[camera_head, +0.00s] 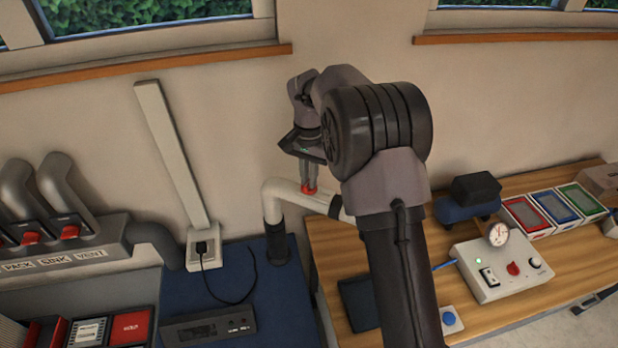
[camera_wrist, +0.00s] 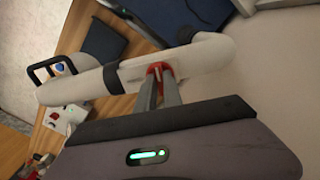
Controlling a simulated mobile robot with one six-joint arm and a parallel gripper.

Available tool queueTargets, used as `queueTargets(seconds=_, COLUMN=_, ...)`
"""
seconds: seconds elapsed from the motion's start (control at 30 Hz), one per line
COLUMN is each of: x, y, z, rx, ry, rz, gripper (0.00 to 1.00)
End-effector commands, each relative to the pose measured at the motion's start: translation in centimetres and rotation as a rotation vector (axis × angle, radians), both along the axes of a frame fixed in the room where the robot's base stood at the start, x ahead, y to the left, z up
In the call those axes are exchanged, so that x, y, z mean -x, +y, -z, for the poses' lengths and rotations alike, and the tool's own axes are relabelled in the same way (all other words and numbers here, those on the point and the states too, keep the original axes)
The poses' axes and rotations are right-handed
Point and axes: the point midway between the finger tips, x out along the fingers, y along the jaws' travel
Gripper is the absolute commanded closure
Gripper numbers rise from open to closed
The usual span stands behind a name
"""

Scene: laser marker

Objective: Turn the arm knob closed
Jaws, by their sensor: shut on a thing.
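The red arm knob (camera_head: 309,189) sits on top of a white extraction arm pipe (camera_head: 284,187) that rises from the blue surface and bends to the right. My gripper (camera_head: 309,187) reaches down from above, and its fingers are shut on the knob. In the wrist view, the fingertips of my gripper (camera_wrist: 160,74) close around the red knob (camera_wrist: 158,67) on the white pipe (camera_wrist: 205,58). The fingers hide part of the knob, so its exact angle cannot be told. My arm hides the far end of the pipe in the head view.
A blue-topped cabinet (camera_head: 285,315) bears a black box (camera_head: 208,326) and a cable. Labelled pipes with red levers (camera_head: 70,231) stand at the left. The wooden bench (camera_head: 335,250) holds a gauge box (camera_head: 497,268) and coloured bins (camera_head: 556,208). The wall is close behind.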

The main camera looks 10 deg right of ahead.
Motion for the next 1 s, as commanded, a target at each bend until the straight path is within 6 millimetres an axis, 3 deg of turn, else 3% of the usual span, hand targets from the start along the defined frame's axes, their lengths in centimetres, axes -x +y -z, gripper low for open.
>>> queueTargets(seconds=0.37, x=-0.1, y=0.0, z=-0.2, rx=0.0, ry=-0.004, rz=0.005, gripper=1.0)
queueTargets(seconds=0.4, x=-0.1, y=0.0, z=-0.2, rx=0.0, ry=-0.004, rz=0.005, gripper=0.85)
queueTargets(seconds=0.5, x=-0.1, y=0.0, z=-0.1, rx=0.0, ry=-0.004, rz=0.004, gripper=0.67)
queueTargets(seconds=0.83, x=0.0, y=0.0, z=-0.3, rx=0.0, ry=-0.001, rz=0.004, gripper=0.67)
queueTargets(seconds=1.0, x=-0.1, y=0.0, z=-2.9, rx=0.001, ry=-0.006, rz=0.004, gripper=0.67)
